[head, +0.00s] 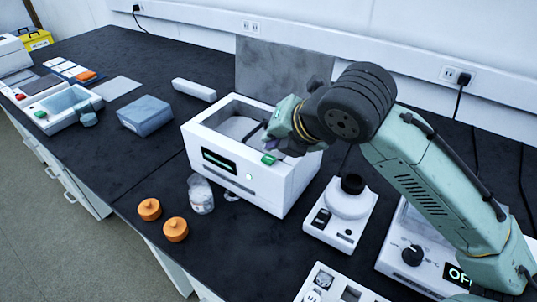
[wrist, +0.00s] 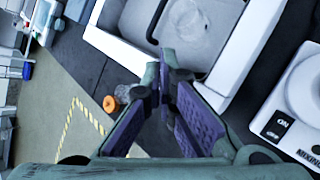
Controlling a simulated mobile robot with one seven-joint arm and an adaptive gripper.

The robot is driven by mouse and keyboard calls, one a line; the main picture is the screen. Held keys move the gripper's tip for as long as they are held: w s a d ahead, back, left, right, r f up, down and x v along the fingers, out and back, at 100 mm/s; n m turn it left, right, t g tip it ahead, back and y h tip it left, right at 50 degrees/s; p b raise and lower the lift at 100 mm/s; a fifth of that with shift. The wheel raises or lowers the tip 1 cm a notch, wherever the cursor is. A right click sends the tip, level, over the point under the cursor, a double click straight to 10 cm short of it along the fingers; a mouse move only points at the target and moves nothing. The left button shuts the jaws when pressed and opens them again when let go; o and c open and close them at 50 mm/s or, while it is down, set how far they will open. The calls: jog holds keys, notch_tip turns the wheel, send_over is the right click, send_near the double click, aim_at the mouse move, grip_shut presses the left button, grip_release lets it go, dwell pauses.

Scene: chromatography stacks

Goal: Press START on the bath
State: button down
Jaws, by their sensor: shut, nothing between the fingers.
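The bath (head: 235,185) is a white open-topped box in the middle of the head view, with a dark display (head: 219,160) showing green characters. A small pale button (head: 249,177) is on its front face, and a green piece (head: 269,158) sits at its front rim. I cannot read a START label on either. My gripper (head: 270,143) is shut and empty, just above the front right part of the bath. Whether it touches is unclear. In the wrist view the closed fingertips (wrist: 167,55) are in front of the bath's white rim (wrist: 240,60), and the front face is hidden.
A clear jar (head: 200,194) and two orange caps (head: 149,209) (head: 175,230) stand front-left of the bath. A white mixer (head: 340,212) is close on the right. A blue-grey box (head: 145,115) and another device with a green button (head: 70,107) are left. A grey panel (head: 280,70) stands behind.

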aim_at(272, 158)
jog(key=shift+r+p, duration=1.55)
jog(key=shift+r, duration=0.7)
jog(key=shift+s+f, duration=0.1)
jog(key=shift+s, duration=0.05)
